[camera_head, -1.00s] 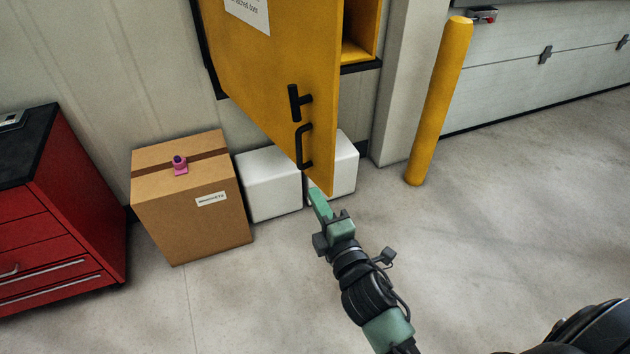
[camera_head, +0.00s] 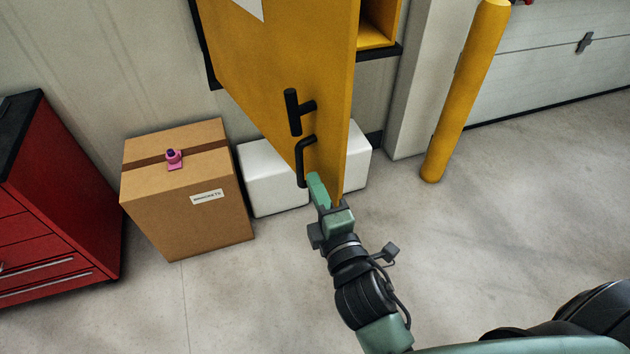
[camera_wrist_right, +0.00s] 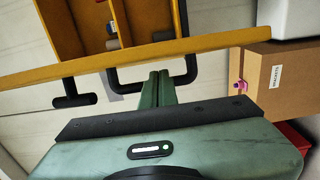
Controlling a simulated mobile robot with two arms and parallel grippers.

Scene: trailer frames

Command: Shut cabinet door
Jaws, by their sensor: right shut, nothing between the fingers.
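The yellow cabinet door (camera_head: 280,80) stands open. A T-shaped black latch (camera_head: 293,112) and, below it, a looped black pull handle (camera_head: 300,160) are on its outer face. My right gripper (camera_head: 314,181) is shut and empty at the door's lower free corner, close to the handle's lower end. In the right wrist view the fingertips (camera_wrist_right: 160,76) lie within the handle loop's outline (camera_wrist_right: 128,86), near the door edge (camera_wrist_right: 230,40); I cannot tell whether they touch. The cabinet interior (camera_wrist_right: 100,15) shows shelves and small items beyond the door. My left gripper is not in view.
A cardboard box (camera_head: 185,210) with a pink item (camera_head: 174,160) and a white block (camera_head: 272,185) stand below the door. A red drawer cabinet (camera_head: 60,220) is at left, a yellow post (camera_head: 465,95) at right. The floor at right is clear.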

